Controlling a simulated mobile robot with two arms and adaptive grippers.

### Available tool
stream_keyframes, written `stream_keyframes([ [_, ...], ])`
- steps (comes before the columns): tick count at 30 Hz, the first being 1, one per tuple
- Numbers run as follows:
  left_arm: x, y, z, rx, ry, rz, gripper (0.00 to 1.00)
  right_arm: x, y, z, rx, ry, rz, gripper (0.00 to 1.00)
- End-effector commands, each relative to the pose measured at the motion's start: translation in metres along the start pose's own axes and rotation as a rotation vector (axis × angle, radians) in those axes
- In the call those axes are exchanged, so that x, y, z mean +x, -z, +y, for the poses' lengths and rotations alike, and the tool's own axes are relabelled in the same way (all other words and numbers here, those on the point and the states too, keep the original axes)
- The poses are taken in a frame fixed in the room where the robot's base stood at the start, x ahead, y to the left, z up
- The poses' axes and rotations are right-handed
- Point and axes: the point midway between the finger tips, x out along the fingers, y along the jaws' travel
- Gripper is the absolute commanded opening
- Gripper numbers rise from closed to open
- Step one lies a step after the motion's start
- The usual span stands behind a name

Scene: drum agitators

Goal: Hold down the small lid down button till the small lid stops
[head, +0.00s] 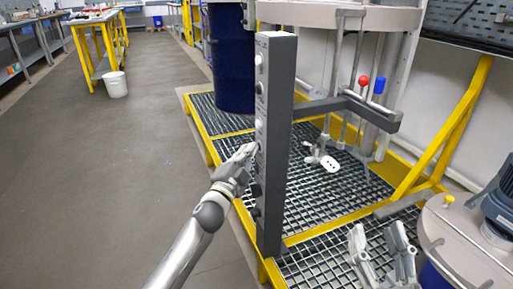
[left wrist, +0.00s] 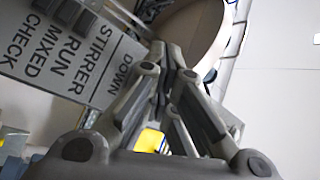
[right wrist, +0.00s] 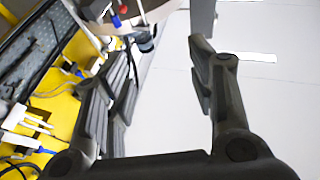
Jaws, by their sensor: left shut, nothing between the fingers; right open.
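The tall grey control post (head: 272,150) stands upright in the middle of the head view, with a column of buttons on its left face. My left gripper (head: 250,149) is shut and empty, its tips at that face about halfway down. In the left wrist view the panel (left wrist: 97,95) reads DOWN, STIRRER, RUN, MIXED and CHECK. The closed fingertips (left wrist: 172,52) are near the DOWN label; the button there is hidden, and I cannot tell whether it is pressed. My right gripper (head: 383,240) is open and empty at the lower right. I cannot tell which lid is the small one.
A blue drum (head: 232,60) stands behind the post on the yellow-edged grating (head: 335,205). A round beige lid (head: 455,240) with a motor (head: 500,205) is at the right. A red knob (head: 363,81) and a blue knob (head: 379,86) stand on rods.

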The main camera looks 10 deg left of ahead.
Motion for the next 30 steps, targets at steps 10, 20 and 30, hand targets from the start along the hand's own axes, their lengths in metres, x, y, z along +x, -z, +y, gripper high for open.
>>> stream_keyframes([
  [10, -0.005, -0.003, -0.003, 0.0, -0.002, 0.001, 0.0, -0.002, -0.014, 0.002, -0.003, -0.003, -0.079, 0.51],
  [20, -0.012, -0.008, -0.009, 0.0, 0.0, 0.0, 0.0, -0.005, -0.032, 0.004, -0.006, -0.009, -0.181, 0.51],
  [30, -0.013, -0.01, -0.009, 0.0, 0.0, 0.0, 0.0, -0.006, -0.037, 0.005, -0.006, -0.011, -0.208, 0.51],
])
